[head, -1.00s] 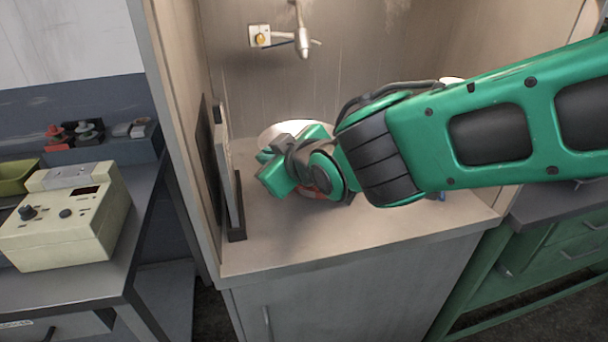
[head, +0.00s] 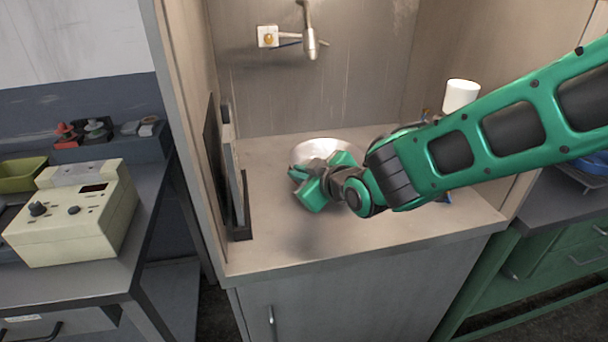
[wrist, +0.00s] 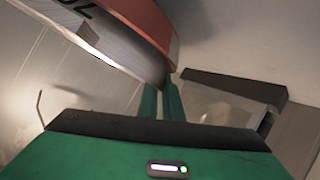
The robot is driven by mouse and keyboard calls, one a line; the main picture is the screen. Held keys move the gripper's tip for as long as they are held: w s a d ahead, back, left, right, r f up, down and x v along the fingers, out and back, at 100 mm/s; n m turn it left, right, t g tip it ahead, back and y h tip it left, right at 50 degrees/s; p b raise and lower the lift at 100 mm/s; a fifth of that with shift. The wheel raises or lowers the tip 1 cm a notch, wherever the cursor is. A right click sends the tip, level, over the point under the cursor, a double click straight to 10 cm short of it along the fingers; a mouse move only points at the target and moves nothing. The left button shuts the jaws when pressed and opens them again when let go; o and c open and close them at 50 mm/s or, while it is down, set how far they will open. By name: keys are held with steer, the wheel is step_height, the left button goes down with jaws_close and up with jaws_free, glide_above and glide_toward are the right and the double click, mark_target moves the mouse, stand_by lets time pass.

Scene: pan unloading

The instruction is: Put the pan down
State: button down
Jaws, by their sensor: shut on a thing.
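The pan (head: 322,148) shows in the head view as a pale, shiny, round dish above the counter, partly hidden behind my gripper (head: 326,180). In the wrist view my two green fingers stand close together, and a curved red-orange part of what looks like the pan (wrist: 150,22) is just beyond their tips. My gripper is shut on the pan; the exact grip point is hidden. Whether the pan's underside touches the counter (head: 400,225) cannot be told.
Upright panels (head: 238,180) stand at the counter's left side. A tap (head: 309,40) is on the back wall. A white cylindrical thing (head: 461,95) stands behind my arm. The counter's front is clear. A cream instrument box (head: 70,220) is on the left bench.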

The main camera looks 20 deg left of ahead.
steer(key=c, duration=1.9)
jaws_free()
steer(key=shift+d+f, duration=0.1)
steer(key=shift+f, duration=0.1)
steer(key=v, duration=1.2)
steer(key=shift+r, duration=0.15)
